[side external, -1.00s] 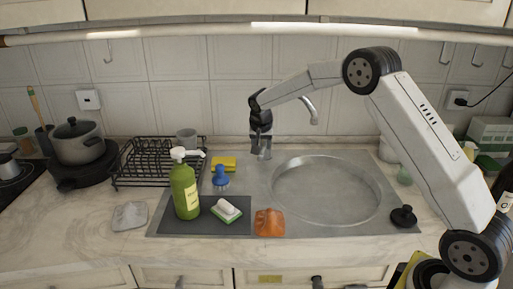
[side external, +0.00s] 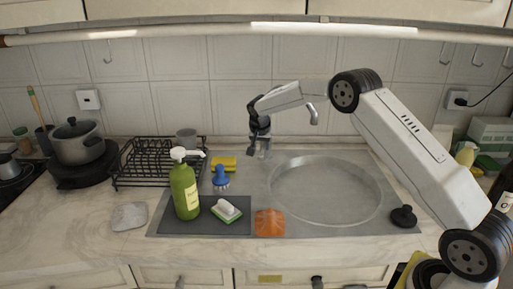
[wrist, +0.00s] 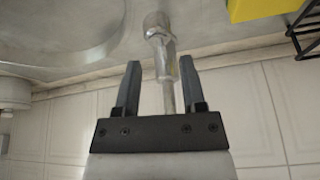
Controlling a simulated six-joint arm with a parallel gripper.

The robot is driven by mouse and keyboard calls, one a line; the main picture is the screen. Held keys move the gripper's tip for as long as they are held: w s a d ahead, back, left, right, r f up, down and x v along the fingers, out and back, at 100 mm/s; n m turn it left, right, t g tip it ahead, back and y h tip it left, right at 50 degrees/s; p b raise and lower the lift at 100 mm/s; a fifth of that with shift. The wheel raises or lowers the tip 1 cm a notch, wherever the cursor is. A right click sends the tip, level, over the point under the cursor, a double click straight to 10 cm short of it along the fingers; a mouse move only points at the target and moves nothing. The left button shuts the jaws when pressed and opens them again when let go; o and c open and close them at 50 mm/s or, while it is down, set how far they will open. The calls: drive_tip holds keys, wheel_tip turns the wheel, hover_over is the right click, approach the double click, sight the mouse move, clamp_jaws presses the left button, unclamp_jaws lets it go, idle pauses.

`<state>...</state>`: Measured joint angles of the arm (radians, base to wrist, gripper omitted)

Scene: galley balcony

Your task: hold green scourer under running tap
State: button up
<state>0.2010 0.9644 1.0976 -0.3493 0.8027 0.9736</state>
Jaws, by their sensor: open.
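A green scourer (side external: 226,215) lies on the dark mat left of the sink bowl, with a white block on top of it. The metal tap stands behind the sink; its curved spout (side external: 314,116) hangs over the back of the bowl, and no water shows from it. My gripper (side external: 260,154) is open, pointing down at the tap's base, left of the spout. In the wrist view my gripper (wrist: 159,62) has the tap's metal body (wrist: 160,38) showing between its two fingers. I cannot tell whether a finger touches it.
A green spray bottle (side external: 185,190), a blue brush (side external: 221,178), a yellow sponge (side external: 224,163) and an orange cloth (side external: 269,222) stand or lie left of the round sink bowl (side external: 326,205). A black dish rack (side external: 150,165) stands behind. A black plug (side external: 403,216) is right.

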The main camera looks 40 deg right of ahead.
sight(261, 154)
drive_tip(key=shift+x, duration=2.55)
clamp_jaws()
drive_tip(key=shift+a+f, duration=0.1)
drive_tip(key=shift+a, duration=0.05)
